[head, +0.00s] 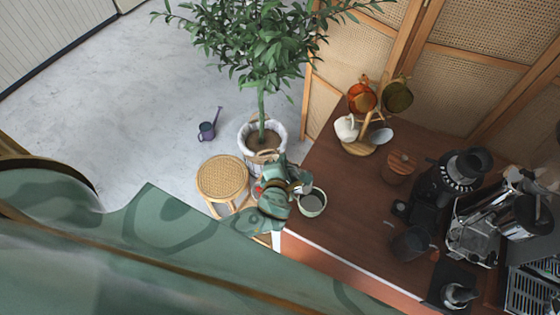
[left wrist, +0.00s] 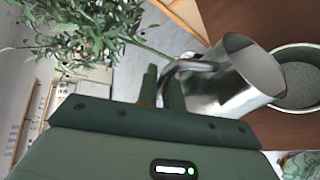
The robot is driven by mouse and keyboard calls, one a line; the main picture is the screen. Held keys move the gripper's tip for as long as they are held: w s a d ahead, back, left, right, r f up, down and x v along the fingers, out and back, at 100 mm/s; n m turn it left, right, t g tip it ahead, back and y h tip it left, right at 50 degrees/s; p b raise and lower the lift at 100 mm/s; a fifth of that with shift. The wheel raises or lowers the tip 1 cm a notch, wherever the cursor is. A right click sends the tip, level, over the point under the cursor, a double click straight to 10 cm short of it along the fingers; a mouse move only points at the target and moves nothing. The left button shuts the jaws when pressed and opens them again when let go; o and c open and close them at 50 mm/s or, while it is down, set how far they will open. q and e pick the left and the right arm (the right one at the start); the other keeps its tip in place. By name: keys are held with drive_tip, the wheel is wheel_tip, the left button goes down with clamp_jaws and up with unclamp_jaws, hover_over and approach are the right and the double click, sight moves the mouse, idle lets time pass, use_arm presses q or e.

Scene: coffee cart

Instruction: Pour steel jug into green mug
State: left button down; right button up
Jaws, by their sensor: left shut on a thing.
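The steel jug (left wrist: 230,78) is shiny and tilted in the left wrist view, its mouth turned toward the green mug (left wrist: 298,60). My left gripper (left wrist: 163,82) is shut on the jug's handle. In the head view the left gripper (head: 290,186) is at the table's left edge, and only a small part of the jug (head: 304,188) shows beside it. The mug (head: 312,203) stands upright on the table, right by the jug, with a greyish surface inside. Whether liquid is flowing cannot be told. My right gripper is not in view.
The brown table (head: 345,215) has a mug tree (head: 360,145) with hanging cups at the back. A grinder (head: 458,172) and espresso machine (head: 478,235) stand at the right. A wicker stool (head: 223,178) and potted plant (head: 262,140) stand left of the table. The table's middle is clear.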

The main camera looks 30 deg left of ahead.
use_arm(q)
drive_tip(key=shift+d+r+m+y+p, duration=0.4)
drive_tip(key=shift+d+r+p, duration=0.1)
drive_tip(key=shift+d+r, duration=0.1)
drive_tip(key=shift+w+d+r+m+t+y+p, duration=0.1)
drive_tip(key=shift+d+r+m+t+y+p, duration=0.05)
drive_tip(key=shift+d+r+m+y, duration=0.3)
drive_tip(key=shift+d+r+m+t+y+p, duration=0.1)
drive_tip(key=shift+d+r+m+y+p, duration=0.1)
drive_tip(key=shift+d+m, duration=0.35)
drive_tip(key=shift+w+d+r+m+t+y+p, duration=0.15)
drive_tip(key=shift+d+r+m+y, duration=0.2)
drive_tip(key=shift+d, duration=0.35)
drive_tip(key=shift+s, duration=0.1)
idle(0.6)
